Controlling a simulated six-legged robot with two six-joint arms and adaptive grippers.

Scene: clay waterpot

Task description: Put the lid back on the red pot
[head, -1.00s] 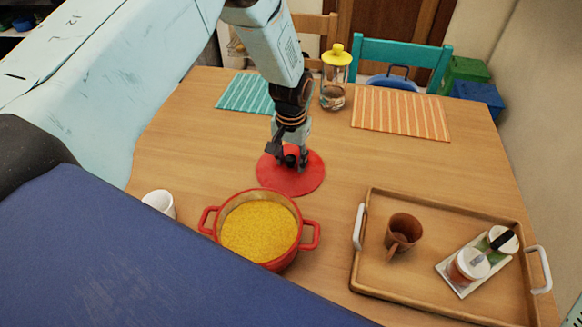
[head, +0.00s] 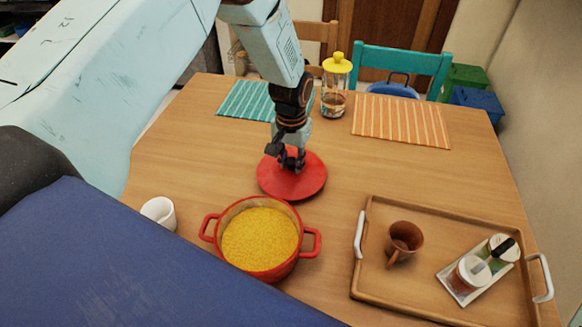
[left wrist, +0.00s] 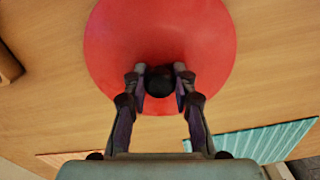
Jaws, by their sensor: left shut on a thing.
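The red pot (head: 300,262) stands on the table with its top open, full of yellow food, a red handle on each side. The round red lid (head: 310,183) is just behind the pot, seen from above in the head view. My left gripper (head: 292,163) comes down on it and is shut on its dark knob. In the left wrist view the gripper (left wrist: 160,80) has a finger on each side of the knob, with the red lid (left wrist: 160,30) behind it. Whether the lid is clear of the table is hard to tell. My right gripper is not in view.
A wooden tray (head: 405,300) with a brown cup (head: 404,240) and jars on a small holder (head: 466,299) is at the right. A white cup (head: 159,212) stands left of the pot. Placemats (head: 400,122) and a yellow-topped jar (head: 334,90) are at the back.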

